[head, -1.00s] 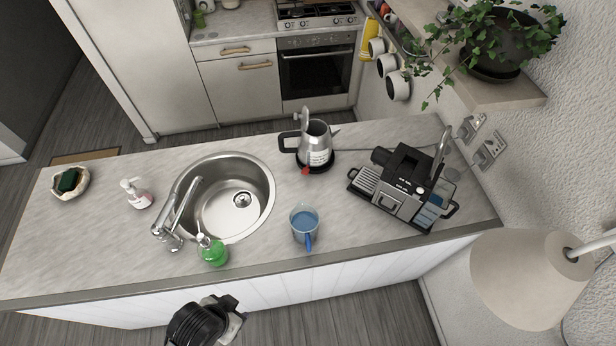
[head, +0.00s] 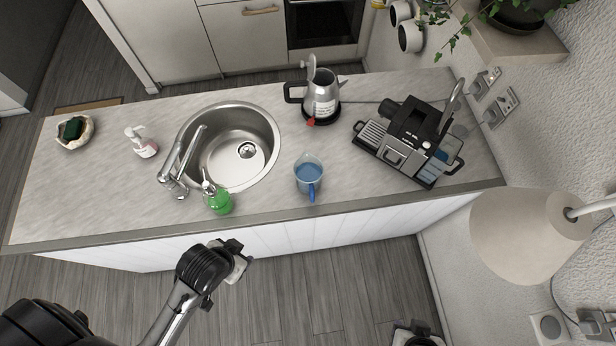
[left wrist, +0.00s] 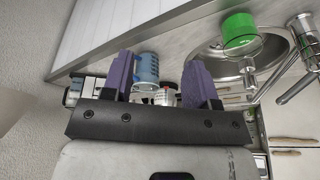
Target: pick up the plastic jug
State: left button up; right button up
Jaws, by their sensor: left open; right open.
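The plastic jug (head: 308,174) is clear with blue in it and stands upright near the counter's front edge. Its blue handle faces that edge. My left gripper (head: 238,262) is open and empty, in front of the counter and apart from the jug. In the left wrist view, which looks upside down, the jug (left wrist: 146,68) shows beyond and between the two purple fingers (left wrist: 160,72); the left finger covers part of it. My right gripper (head: 415,335) is at the bottom edge of the head view, open and partly cut off.
A lamp shade (head: 520,235) is at the right.

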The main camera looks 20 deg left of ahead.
pick_arm(q)
jog(key=shift+c, duration=0.9)
